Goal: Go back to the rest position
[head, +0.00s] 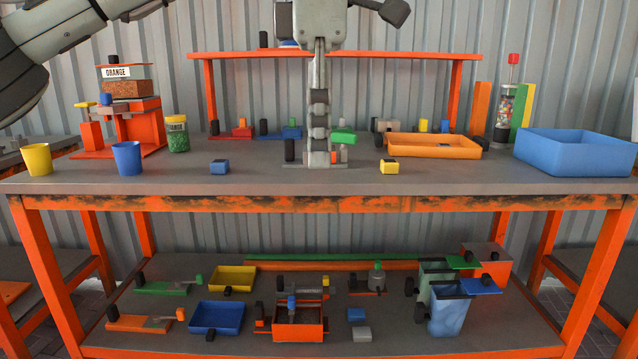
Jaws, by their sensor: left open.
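My left arm comes in from the upper left, and my left gripper (318,150) hangs down in the middle of the head view, in front of the raised shelf. Its fingers are seen nearly edge-on, one behind the other; it is open, and I see nothing held. Its tips appear over the grey tabletop (270,178), between a small blue block (219,167) on the left and a small yellow block (389,166) on the right. Whether the tips touch the table I cannot tell. My right gripper is not in view.
Yellow (37,159) and blue (128,158) cups and an orange dispenser (140,125) stand at left. An orange tray (434,146) and a blue bin (575,152) stand at right. A raised orange shelf (430,56) is behind. The lower shelf holds trays and bins.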

